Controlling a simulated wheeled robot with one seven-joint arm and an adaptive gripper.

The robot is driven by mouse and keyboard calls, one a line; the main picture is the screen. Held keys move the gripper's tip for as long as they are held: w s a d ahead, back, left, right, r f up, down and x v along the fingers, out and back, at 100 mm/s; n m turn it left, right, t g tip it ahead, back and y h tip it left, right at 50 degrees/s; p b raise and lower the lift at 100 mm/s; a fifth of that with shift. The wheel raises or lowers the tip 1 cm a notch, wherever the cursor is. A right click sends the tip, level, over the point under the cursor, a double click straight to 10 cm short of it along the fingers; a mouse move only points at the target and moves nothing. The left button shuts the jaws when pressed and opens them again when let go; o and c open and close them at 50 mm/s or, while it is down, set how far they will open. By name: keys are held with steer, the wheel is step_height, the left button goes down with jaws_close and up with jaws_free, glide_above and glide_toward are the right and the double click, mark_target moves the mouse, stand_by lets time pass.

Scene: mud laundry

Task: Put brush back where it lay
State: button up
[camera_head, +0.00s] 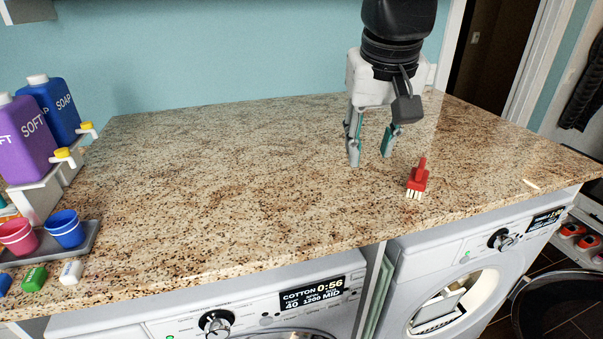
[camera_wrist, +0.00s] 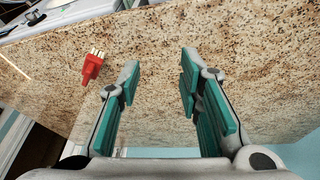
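The brush (camera_head: 418,178) is red with pale bristles. It lies on the granite counter (camera_head: 250,170), right of the middle, with its bristles toward the front edge. In the wrist view the brush (camera_wrist: 92,67) shows to the left of the fingers, outside the gap between them. My gripper (camera_head: 370,156) is open and empty, to the left of the brush and apart from it. In the wrist view the fingers of my gripper (camera_wrist: 160,85) stand wide apart with only bare counter between them.
Purple (camera_head: 22,140) and blue (camera_head: 50,108) bottles stand at the left. A grey tray (camera_head: 85,243) holds pink and blue cups. Small coloured pieces lie at the front left. The counter's middle is clear; washing machines stand below.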

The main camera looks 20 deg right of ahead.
steer(key=s+a+f+n+t+y, duration=0.1)
steer(key=s+a+f+n+t, duration=0.1)
steer(key=s+a+f, duration=0.3)
steer(key=s+a+n, duration=0.1)
steer(key=s, duration=0.3)
steer(key=shift+s+y, duration=0.25)
steer(key=shift+y, duration=0.15)
steer(key=shift+d, duration=0.1)
